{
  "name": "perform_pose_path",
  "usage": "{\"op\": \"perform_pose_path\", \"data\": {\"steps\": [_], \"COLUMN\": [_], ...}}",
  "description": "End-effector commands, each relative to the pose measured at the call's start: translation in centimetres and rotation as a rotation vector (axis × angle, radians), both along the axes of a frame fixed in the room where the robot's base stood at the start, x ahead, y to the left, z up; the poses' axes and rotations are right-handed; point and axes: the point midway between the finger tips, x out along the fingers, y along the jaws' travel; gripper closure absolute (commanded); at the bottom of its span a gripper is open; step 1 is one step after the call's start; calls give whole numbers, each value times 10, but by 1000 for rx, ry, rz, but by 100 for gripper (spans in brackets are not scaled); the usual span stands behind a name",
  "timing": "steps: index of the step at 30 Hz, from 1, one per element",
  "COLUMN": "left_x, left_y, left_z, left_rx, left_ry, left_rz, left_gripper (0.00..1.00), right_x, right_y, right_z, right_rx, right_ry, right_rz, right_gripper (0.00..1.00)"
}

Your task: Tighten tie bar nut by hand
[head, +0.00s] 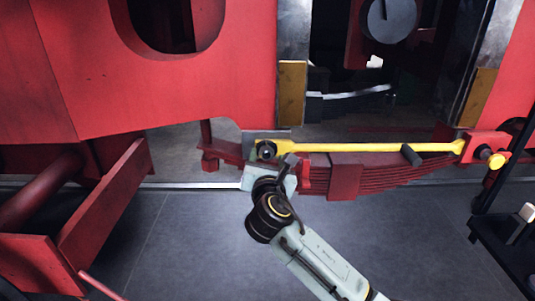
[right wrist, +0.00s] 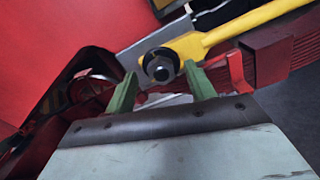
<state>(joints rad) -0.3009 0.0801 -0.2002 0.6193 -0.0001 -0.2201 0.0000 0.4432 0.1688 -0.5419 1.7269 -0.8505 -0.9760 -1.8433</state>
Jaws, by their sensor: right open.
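The yellow tie bar (head: 370,147) runs nearly level across the red frames. Its left end carries a dark hex nut (head: 266,150) with a round washer or collar behind it. My right gripper (head: 277,157) is at this left end, reaching up from below. In the right wrist view my right gripper's green fingers (right wrist: 160,72) are open and apart, one on each side of the nut (right wrist: 161,66). Nothing is held between them. I cannot tell whether the fingertips reach around the nut or stop just short of it. My left gripper is not in view.
A red leaf spring (head: 395,172) lies just below the bar. Large red plates (head: 150,80) stand behind. A dark stand (head: 500,235) is at right. The grey floor between is clear.

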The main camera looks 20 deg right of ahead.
Motion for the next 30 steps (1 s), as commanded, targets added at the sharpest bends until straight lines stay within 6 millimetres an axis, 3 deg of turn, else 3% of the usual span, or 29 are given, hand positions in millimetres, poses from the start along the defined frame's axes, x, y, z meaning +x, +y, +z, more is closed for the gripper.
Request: {"op": "perform_pose_path", "data": {"steps": [6,16,26,30], "left_x": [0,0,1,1], "left_y": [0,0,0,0], "left_z": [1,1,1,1], "left_rx": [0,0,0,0], "left_ry": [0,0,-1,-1], "left_rz": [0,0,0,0], "left_gripper": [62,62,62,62], "right_x": [19,22,22,21], "right_y": [-5,-6,-6,-6], "right_z": [0,0,0,0], "right_rx": [0,1,1,3], "right_ry": [0,0,0,0], "right_rz": [1,2,2,2], "right_gripper": [45,45,87,90]}}
